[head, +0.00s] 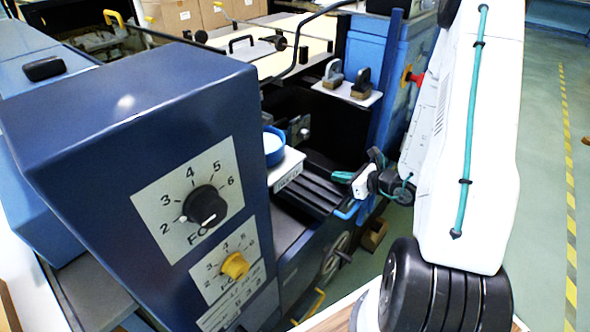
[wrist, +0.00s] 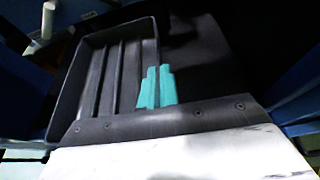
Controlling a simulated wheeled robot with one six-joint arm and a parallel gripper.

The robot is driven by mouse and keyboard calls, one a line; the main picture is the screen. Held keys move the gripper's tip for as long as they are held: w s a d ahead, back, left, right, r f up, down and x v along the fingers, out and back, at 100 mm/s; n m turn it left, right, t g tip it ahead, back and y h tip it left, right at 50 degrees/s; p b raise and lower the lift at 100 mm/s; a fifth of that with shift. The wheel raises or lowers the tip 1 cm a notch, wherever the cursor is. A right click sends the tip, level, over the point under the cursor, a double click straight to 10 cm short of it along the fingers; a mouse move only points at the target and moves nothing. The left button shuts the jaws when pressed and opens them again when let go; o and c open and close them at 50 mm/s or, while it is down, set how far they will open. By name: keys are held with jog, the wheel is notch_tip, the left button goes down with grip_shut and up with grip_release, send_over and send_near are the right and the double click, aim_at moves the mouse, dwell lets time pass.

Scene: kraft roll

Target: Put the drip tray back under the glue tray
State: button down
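A dark ribbed tray, which looks like the drip tray (head: 318,190), lies low in the open bay of the blue machine. Its ribs and raised rim fill the left half of the wrist view (wrist: 98,75). A pale box with a label (head: 287,168), perhaps the glue tray, is just above and left of it, with a blue round container behind. My gripper (head: 343,176) is at the tray's right end. Its teal fingertips (wrist: 157,88) are close together, over or against the tray's right rim. I cannot tell whether they hold the rim.
The blue control housing (head: 110,130) with its dials stands left of the bay. A blue handle (head: 347,211) and a handwheel (head: 334,256) are on the machine's near side, below my gripper. A shelf with two small blocks (head: 346,90) is behind. Open floor (head: 540,180) lies to the right.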

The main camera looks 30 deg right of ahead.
aim_at(303, 167)
jog(key=w+a, duration=0.1)
jog(key=w, duration=0.3)
jog(key=w+a, duration=0.2)
jog(key=w, duration=0.1)
jog(key=w+a, duration=0.1)
jog(key=w, duration=0.3)
jog(key=shift+w+a, duration=0.3)
jog(key=shift+a, duration=0.05)
jog(key=f, duration=0.2)
jog(key=shift+w+a+f, duration=0.15)
jog(key=shift+w+f, duration=0.25)
jog(key=shift+f, duration=0.3)
jog(key=shift+f, duration=0.15)
jog(key=c, duration=1.6)
grip_release()
jog(key=shift+c, duration=0.2)
jog(key=v, duration=1.2)
